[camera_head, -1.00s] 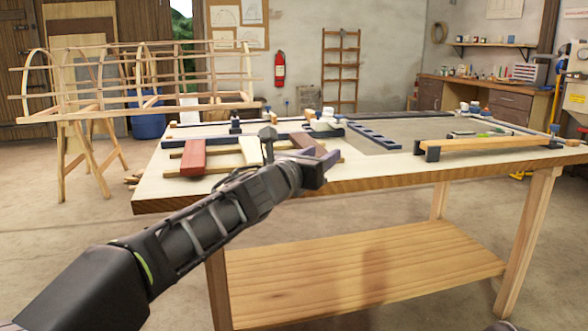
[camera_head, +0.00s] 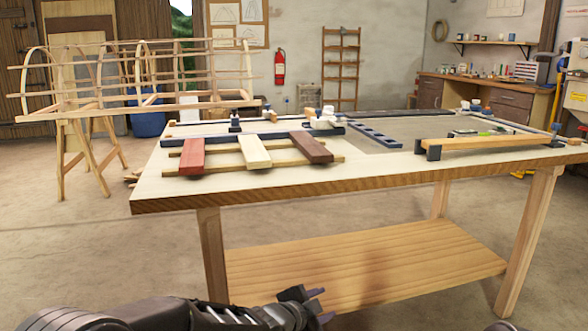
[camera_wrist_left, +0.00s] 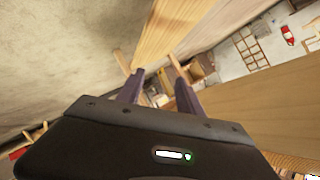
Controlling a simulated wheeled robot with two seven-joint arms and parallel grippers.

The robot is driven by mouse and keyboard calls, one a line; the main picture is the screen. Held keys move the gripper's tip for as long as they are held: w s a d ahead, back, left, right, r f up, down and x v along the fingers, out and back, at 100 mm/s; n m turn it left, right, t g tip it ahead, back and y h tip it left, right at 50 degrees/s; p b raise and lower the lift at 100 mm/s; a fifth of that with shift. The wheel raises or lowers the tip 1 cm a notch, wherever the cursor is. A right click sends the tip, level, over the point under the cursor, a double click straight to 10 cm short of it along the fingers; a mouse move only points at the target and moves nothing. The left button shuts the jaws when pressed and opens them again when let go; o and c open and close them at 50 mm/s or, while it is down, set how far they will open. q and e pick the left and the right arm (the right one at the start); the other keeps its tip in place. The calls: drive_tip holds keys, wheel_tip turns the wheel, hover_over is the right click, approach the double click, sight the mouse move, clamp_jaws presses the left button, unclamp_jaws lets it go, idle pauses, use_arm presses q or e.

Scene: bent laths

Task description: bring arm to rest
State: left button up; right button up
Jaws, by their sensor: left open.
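My left gripper (camera_head: 318,304) is low at the bottom of the head view, in front of the workbench (camera_head: 290,192) and below its top. In the left wrist view its two fingers (camera_wrist_left: 160,88) stand apart with nothing held between them. On the bench a red lath (camera_head: 191,158), a cream lath (camera_head: 254,152) and a dark red lath (camera_head: 311,147) lie side by side across two wooden strips. My right gripper does not show.
The bench's lower shelf (camera_head: 370,266) is bare and close to the left gripper. A wooden beam (camera_head: 480,144) on dark blocks and a dark slotted piece (camera_head: 374,136) lie on the bench. A lath frame (camera_head: 140,80) on trestles stands at the back left.

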use_arm(q)
drive_tip(key=s+a+f+n+g+y, duration=0.1)
drive_tip(key=s+a+f+n, duration=0.3)
drive_tip(key=f, duration=0.4)
drive_tip(key=s+a+f+n+g+y, duration=0.1)
drive_tip(key=s+a+f+n+g, duration=0.1)
drive_tip(key=s+f+n, duration=0.4)
drive_tip(key=s+a+f+n+g+y, duration=0.1)
drive_tip(key=s+a+f+n, duration=0.2)
drive_tip(key=f, duration=0.6)
drive_tip(key=s+a+f+n+g, duration=0.3)
drive_tip(key=s+f, duration=0.3)
drive_tip(key=s, duration=0.5)
drive_tip(key=s+a+f+n+g, duration=0.25)
drive_tip(key=s+f, duration=0.35)
drive_tip(key=s, duration=0.4)
wheel_tip(320, 180, up, 33)
drive_tip(key=s+p, duration=0.3)
drive_tip(key=p, duration=3)
drive_tip(key=shift+d+r+m, duration=0.15)
drive_tip(key=shift+d+m, duration=0.2)
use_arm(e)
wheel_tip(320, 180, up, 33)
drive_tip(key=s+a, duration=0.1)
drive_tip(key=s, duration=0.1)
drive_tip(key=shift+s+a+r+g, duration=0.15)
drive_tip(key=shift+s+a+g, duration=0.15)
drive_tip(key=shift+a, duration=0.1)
